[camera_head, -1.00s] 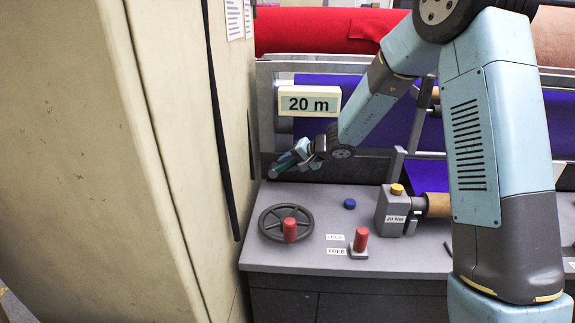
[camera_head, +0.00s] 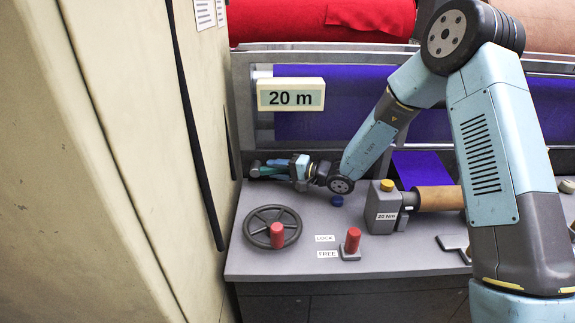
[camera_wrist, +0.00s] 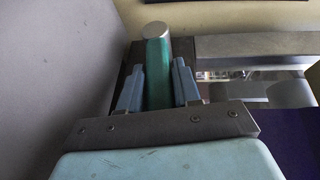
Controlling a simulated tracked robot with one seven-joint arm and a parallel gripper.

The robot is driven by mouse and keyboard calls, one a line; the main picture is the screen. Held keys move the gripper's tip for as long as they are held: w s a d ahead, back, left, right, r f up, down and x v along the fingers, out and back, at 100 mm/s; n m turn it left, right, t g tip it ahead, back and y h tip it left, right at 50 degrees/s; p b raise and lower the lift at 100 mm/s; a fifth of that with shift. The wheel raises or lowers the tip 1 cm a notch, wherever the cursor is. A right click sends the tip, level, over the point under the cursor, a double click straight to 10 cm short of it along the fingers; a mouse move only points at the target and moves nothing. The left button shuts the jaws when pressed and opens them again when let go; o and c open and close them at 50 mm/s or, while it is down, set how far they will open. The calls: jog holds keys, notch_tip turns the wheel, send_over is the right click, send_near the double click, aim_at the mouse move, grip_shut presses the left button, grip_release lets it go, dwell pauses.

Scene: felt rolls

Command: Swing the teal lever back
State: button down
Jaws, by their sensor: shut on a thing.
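The teal lever (camera_wrist: 158,75) shows in the wrist view as a green-teal shaft with a grey round end, between the two pale blue fingers of my gripper (camera_wrist: 157,88). In the head view my gripper (camera_head: 272,169) reaches left, low over the back left of the grey bench. The teal lever (camera_head: 256,170) shows there only as a small bit at the fingertips. My fingers are shut on the lever. Its base and pivot are hidden.
A beige cabinet (camera_head: 110,150) stands close on the left. On the bench (camera_head: 320,262) are a black handwheel (camera_head: 250,227), a red-knobbed lever (camera_head: 352,240) by LOCK and FREE labels, a blue button (camera_head: 337,201) and a grey box (camera_head: 383,212). A "20 m" display (camera_head: 291,95) hangs above.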

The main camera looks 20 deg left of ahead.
jog(key=shift+s+f, duration=0.3)
jog(key=shift+f, duration=0.1)
jog(key=c, duration=1.1)
grip_release()
jog(key=shift+d, duration=0.1)
jog(key=shift+c, duration=0.2)
jog(key=shift+o, duration=1.3)
jog(key=shift+r, duration=0.15)
jog(key=shift+w+r, duration=0.1)
jog(key=shift+r, duration=0.2)
jog(key=r, duration=0.3)
jog(key=shift+s, duration=0.25)
jog(key=s+d+r, duration=0.8)
jog(key=s+r, duration=0.1)
jog(key=s, duration=0.2)
jog(key=shift+r, duration=0.15)
